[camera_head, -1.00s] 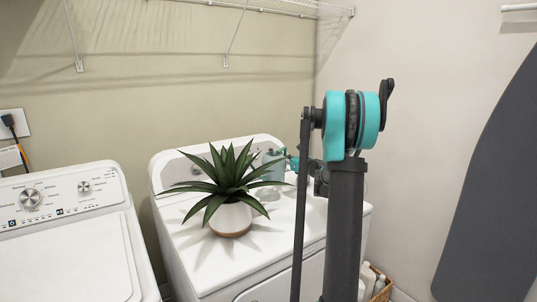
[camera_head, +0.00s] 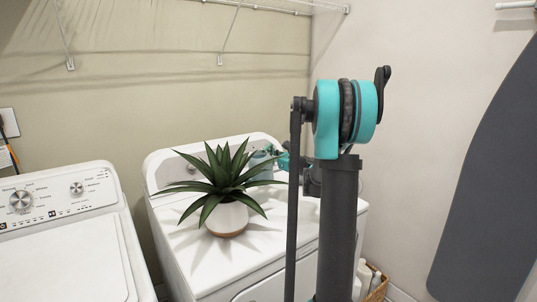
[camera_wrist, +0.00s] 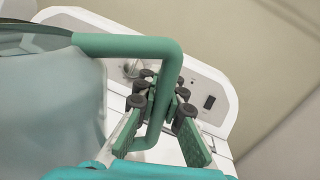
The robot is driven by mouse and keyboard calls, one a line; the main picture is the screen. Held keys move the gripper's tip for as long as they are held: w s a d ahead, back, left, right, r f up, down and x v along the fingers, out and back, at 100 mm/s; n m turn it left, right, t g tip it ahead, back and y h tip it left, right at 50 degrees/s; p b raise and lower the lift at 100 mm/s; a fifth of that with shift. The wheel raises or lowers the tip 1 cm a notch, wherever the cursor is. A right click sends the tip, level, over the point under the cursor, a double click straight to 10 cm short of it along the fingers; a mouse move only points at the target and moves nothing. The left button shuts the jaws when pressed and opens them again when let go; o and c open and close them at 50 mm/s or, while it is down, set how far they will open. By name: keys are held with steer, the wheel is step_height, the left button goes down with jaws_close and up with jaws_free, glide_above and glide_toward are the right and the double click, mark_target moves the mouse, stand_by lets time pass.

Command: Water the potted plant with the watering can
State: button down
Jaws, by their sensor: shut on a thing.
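The potted plant (camera_head: 226,218) stands upright on top of the right-hand white machine in the head view, with long dark green leaves and a white pot. The watering can (camera_wrist: 55,100) fills the left of the wrist view, with a translucent bluish body and a green handle. My gripper (camera_wrist: 160,112) is shut on the can's green handle. In the head view the can (camera_head: 262,168) is mostly hidden behind the plant's leaves and my arm. Its spout is not clearly seen, and I cannot tell whether the can touches the machine top.
The right-hand white machine (camera_head: 185,270) has clear room on its top in front of the pot. Another white machine (camera_head: 70,265) stands at left. A wire shelf (camera_head: 265,8) is above, a dark ironing board (camera_head: 490,200) at right, and a basket with bottles (camera_head: 374,285) on the floor.

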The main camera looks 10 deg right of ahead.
steer(key=s+a+r+n, duration=0.2)
steer(key=r+n, duration=0.1)
steer(key=r, duration=0.3)
steer(key=s+a+r+n+y, duration=0.1)
steer(key=s+a+r+n, duration=0.1)
steer(key=r+n, duration=0.2)
steer(key=shift+s+a+r+y, duration=0.3)
steer(key=shift+a+r, duration=0.1)
steer(key=shift+r, duration=1.3)
steer(key=shift+t, duration=0.3)
stand_by(1.8)
